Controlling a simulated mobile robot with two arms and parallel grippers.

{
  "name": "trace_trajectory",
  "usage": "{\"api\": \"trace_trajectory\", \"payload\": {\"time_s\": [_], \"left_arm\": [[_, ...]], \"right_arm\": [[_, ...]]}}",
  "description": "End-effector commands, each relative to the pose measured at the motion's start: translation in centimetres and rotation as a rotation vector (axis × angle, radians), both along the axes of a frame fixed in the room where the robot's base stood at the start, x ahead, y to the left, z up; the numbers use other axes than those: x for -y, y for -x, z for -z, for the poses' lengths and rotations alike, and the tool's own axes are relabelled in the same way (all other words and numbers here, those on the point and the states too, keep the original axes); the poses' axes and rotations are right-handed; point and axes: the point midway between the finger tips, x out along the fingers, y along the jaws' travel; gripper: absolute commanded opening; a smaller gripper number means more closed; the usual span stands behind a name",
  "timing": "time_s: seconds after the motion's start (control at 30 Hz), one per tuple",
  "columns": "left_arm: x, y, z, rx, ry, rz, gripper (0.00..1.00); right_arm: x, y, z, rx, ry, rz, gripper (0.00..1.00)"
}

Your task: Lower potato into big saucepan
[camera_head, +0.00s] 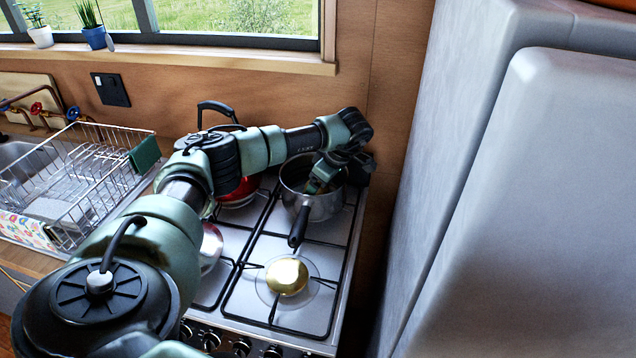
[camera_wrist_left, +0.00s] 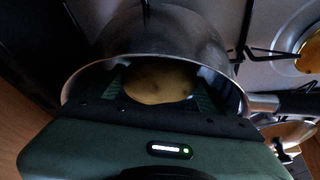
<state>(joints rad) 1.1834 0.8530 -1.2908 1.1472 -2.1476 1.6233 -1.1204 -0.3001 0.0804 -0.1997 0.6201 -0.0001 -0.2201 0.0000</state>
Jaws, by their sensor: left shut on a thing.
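The big saucepan (camera_head: 314,207) is a steel pot with a dark handle, standing on the back right of the stove in the head view. Its steel wall also shows in the left wrist view (camera_wrist_left: 165,38). My left gripper (camera_head: 316,183) reaches down into the mouth of the pan. In the wrist view the potato (camera_wrist_left: 158,82) is a yellow-brown lump between the two green fingers of the left gripper (camera_wrist_left: 160,90), which is shut on it. The potato is within the pan's rim; whether it touches the bottom cannot be told. My right gripper is in neither view.
The stove (camera_head: 325,314) has a bare front right burner with a brass cap (camera_head: 287,276). A red pot (camera_head: 240,192) stands behind my left arm. A wire dish rack (camera_head: 75,180) is at left, and a large grey fridge-like body (camera_head: 520,200) stands close at right.

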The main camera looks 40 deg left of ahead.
Motion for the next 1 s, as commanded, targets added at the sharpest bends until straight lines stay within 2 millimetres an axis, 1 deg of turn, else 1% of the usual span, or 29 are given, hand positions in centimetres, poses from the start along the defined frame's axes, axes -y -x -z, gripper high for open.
{"api": "trace_trajectory", "payload": {"time_s": [0.23, 0.27, 0.3, 0.53, 0.63, 0.77, 0.9, 1.0], "left_arm": [[0.0, 0.0, 0.1, 0.000, 0.000, 0.000, 0.36], [0.0, 0.0, 0.0, 0.000, 0.000, 0.000, 0.88], [0.0, 0.0, 0.0, 0.000, 0.000, 0.000, 0.99], [0.0, 0.0, 0.1, -0.001, 0.000, 0.001, 1.00], [0.3, -0.1, -0.4, 0.002, 0.002, 0.002, 1.00], [1.0, -0.3, -2.1, 0.004, 0.000, 0.003, 1.00], [1.9, -0.5, -4.4, 0.004, 0.000, 0.003, 1.00], [2.4, -0.6, -5.8, 0.004, 0.000, 0.002, 1.00]], "right_arm": [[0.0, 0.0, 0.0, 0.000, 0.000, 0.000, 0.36], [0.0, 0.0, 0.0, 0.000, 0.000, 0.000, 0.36], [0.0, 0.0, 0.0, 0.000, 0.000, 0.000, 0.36], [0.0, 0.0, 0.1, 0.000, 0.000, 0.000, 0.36], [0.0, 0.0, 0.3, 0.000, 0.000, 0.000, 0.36], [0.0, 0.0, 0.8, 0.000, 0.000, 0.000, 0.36], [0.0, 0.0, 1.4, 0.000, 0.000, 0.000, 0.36], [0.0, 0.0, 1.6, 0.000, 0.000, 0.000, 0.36]]}}
